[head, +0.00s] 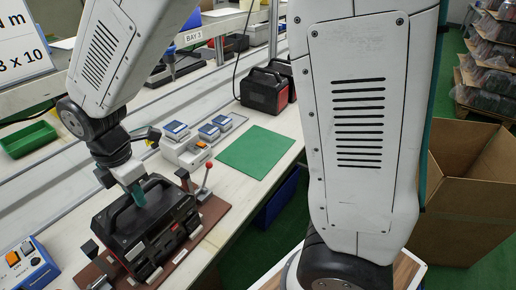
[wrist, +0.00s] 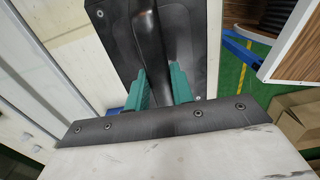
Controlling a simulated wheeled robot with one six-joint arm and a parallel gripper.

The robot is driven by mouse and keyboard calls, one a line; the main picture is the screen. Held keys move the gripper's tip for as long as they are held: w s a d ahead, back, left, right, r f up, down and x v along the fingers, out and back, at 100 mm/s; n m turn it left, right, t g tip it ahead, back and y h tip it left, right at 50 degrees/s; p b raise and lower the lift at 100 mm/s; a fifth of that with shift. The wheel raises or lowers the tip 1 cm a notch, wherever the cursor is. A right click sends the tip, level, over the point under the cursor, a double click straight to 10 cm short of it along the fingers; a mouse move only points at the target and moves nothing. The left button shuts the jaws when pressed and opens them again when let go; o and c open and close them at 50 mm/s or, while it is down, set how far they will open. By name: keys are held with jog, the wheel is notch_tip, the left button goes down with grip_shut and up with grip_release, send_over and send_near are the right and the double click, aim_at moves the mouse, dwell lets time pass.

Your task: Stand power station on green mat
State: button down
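The power station (head: 150,235) is a black box with a carry handle on top. It sits upright in a brown fixture (head: 210,215) on the bench at lower left in the head view. My gripper (head: 138,194) is down at its handle, pointing downwards. In the wrist view the teal fingers of my gripper (wrist: 160,85) stand on either side of the black handle (wrist: 150,35). Whether they press on it cannot be told. The green mat (head: 257,152) lies flat and empty on the bench, to the right of the power station and farther back.
A red and black unit (head: 265,90) stands beyond the mat. A grey device with blue-topped blocks (head: 186,150) lies between fixture and mat. A red-knobbed lever (head: 206,178) rises at the fixture's right. A blue box (head: 28,265) and green tray (head: 28,139) are at left.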

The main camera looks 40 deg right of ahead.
jog(key=shift+r, duration=3.4)
jog(key=s+d+r, duration=0.2)
jog(key=s+d, duration=0.1)
jog(key=s, duration=0.8)
jog(key=shift+s+d, duration=0.15)
jog(key=shift+s, duration=0.1)
jog(key=shift+r, duration=0.1)
